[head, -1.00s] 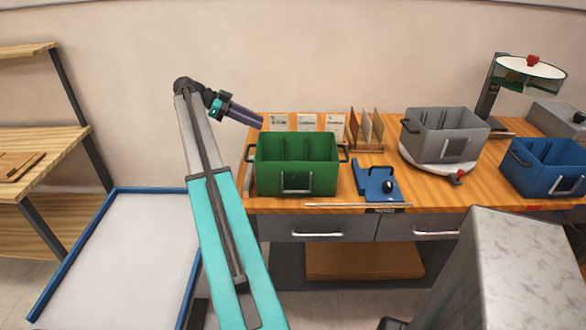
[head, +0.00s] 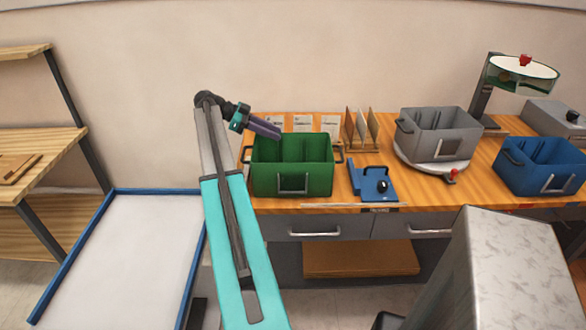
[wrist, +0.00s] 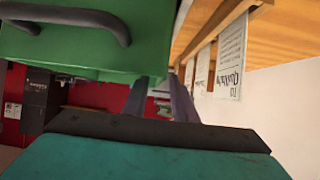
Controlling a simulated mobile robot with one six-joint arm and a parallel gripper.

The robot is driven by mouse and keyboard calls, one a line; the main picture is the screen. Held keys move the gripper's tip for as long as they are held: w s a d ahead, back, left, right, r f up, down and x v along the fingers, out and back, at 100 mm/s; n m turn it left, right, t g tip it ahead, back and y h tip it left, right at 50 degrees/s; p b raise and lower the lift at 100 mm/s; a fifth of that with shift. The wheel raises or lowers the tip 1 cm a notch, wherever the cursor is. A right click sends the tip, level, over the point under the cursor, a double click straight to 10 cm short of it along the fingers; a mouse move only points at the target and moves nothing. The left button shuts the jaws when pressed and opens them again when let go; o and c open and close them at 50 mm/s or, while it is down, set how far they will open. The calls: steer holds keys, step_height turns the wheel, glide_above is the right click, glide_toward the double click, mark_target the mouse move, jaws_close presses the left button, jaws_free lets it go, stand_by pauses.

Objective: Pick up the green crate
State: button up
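The green crate (head: 318,178) stands upright on the wooden workbench, left of the middle in the head view. It is open-topped, with inner dividers, a dark handle at each side and a label frame on its front. My gripper (head: 277,134) points down and right at the crate's back left rim. In the wrist view the crate's green wall (wrist: 150,22) and a dark handle fill the upper left. My gripper's two fingers (wrist: 163,98) show there with a gap between them and nothing clearly held. Whether they touch the crate I cannot tell.
A blue fixture (head: 372,184) sits close right of the crate. Upright brown boards (head: 361,125) and wall cards (head: 303,123) stand behind. A grey crate (head: 440,137) rests on a round turntable, and a blue crate (head: 543,170) is farther right.

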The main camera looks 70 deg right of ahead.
mark_target(286, 138)
steer(key=shift+s+d+f, duration=0.1)
steer(key=shift+s, duration=0.1)
steer(key=shift+p+x, duration=1.15)
steer(key=shift+x, duration=1.4)
steer(key=shift+w, duration=0.1)
jaws_close()
